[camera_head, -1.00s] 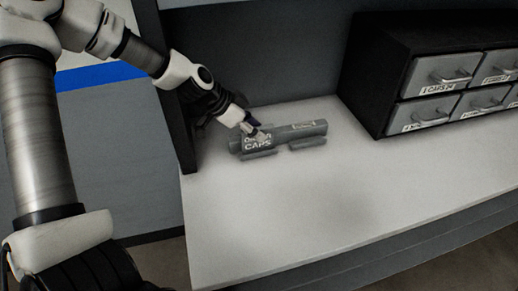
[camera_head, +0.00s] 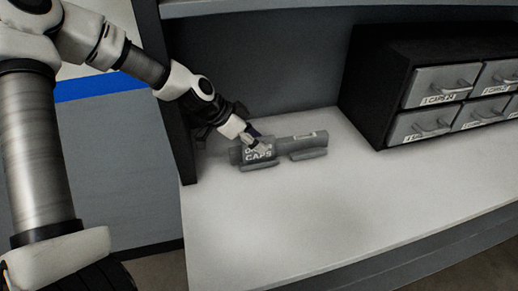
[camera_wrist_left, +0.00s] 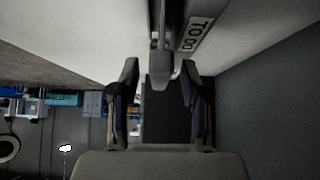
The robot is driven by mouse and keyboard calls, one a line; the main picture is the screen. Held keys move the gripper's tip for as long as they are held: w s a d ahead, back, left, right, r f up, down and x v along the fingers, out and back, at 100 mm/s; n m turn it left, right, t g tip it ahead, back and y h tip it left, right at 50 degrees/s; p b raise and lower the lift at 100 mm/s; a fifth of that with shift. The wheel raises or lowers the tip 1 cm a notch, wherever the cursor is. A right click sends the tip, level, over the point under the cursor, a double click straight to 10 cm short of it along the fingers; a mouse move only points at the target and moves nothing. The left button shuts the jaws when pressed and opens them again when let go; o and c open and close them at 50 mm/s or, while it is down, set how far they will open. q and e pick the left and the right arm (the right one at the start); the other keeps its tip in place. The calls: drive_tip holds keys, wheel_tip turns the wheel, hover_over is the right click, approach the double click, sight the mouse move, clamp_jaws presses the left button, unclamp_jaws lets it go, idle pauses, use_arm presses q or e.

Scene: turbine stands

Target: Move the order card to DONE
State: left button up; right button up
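The order card (camera_head: 260,154), grey with white lettering ending in CAPS, stands in the left part of a low grey rack (camera_head: 285,145) on the white counter. A small white label (camera_head: 305,136) is on the rack's right part. In the left wrist view a label (camera_wrist_left: 195,33) reads TO DO, beyond the fingertips. My left gripper (camera_head: 256,141) is at the card's upper edge and covers some of its lettering. In the left wrist view its fingers (camera_wrist_left: 159,75) are apart. A dark area shows between them; I cannot tell what it is. No DONE label is visible. My right gripper is out of view.
A black cabinet with grey labelled drawers (camera_head: 440,87) stands at the back right. A dark upright post (camera_head: 180,130) borders the counter's left end, close to my left arm. The counter's front and middle (camera_head: 300,220) are clear.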

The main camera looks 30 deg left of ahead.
use_arm(q)
clamp_jaws()
drive_tip(key=shift+r+p, duration=0.55)
drive_tip(key=shift+r, duration=0.15)
drive_tip(key=shift+r+p, duration=0.75)
drive_tip(key=shift+r, duration=0.15)
drive_tip(key=shift+f, duration=0.1)
